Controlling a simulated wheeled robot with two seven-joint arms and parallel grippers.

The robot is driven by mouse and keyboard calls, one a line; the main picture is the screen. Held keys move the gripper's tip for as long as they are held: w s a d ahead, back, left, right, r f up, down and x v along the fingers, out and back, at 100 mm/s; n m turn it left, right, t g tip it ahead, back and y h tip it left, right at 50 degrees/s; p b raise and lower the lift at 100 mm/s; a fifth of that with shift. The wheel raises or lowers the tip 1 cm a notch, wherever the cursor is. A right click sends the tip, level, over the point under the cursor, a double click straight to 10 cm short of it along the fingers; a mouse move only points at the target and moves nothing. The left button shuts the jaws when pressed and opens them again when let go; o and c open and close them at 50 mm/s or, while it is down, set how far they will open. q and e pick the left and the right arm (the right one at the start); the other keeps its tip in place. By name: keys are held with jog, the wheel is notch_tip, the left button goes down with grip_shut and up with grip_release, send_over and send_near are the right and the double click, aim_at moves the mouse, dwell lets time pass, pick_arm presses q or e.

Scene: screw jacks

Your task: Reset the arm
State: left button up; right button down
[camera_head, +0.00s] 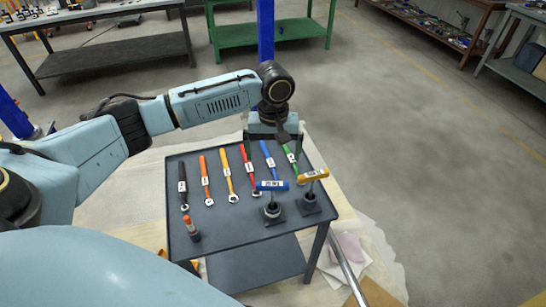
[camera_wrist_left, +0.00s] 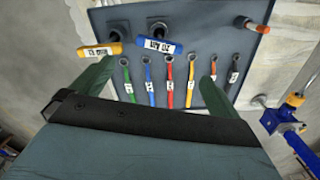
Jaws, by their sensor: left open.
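My left arm comes in from the left in the head view, reaching over the far side of a dark table. Its gripper (camera_head: 271,148) points down above the far ends of the wrenches. In the wrist view the gripper's two green fingers (camera_wrist_left: 150,86) are wide apart, with nothing between them. A screw jack with a blue labelled bar (camera_head: 272,186) and one with an orange-yellow bar (camera_head: 312,175) stand at the table's near right. The wrist view shows the blue bar (camera_wrist_left: 156,46) and the yellow bar (camera_wrist_left: 98,51) beyond the fingertips. My right gripper is not in view.
Several wrenches lie in a row on the dark table (camera_head: 235,226), from a black one (camera_head: 184,186) to a green one (camera_head: 290,160). A small orange-topped piece (camera_head: 190,228) stands at the near left. A green bench (camera_head: 275,33) stands behind; open floor lies right.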

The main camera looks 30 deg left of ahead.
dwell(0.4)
pick_arm(q)
jog(key=s+d+f+m+t+h, duration=0.1)
jog(key=s+d+f+m, duration=0.3)
jog(key=s+d, duration=0.3)
jog(key=s+d+f+m+t+h, duration=0.1)
jog(key=s+d+f+m+h, duration=0.1)
jog(key=s+d+f+m, duration=0.35)
jog(key=s+a+r+n+t+y, duration=0.1)
jog(key=s+a, duration=0.2)
jog(key=s, duration=0.4)
jog(key=s+a+t+y, duration=0.1)
jog(key=s+a+y, duration=0.15)
jog(key=s, duration=0.45)
notch_tip(320, 180, down, 27)
jog(key=s+g+b, duration=0.1)
jog(key=g+b, duration=0.1)
jog(key=b, duration=0.2)
jog(key=s+a+f+b, duration=0.2)
jog(key=s+a+f, duration=0.1)
jog(key=s+f, duration=1.3)
notch_tip(320, 180, down, 2)
jog(key=shift+s+f+g, duration=0.2)
jog(key=shift+s+g, duration=0.1)
jog(key=shift+g, duration=0.1)
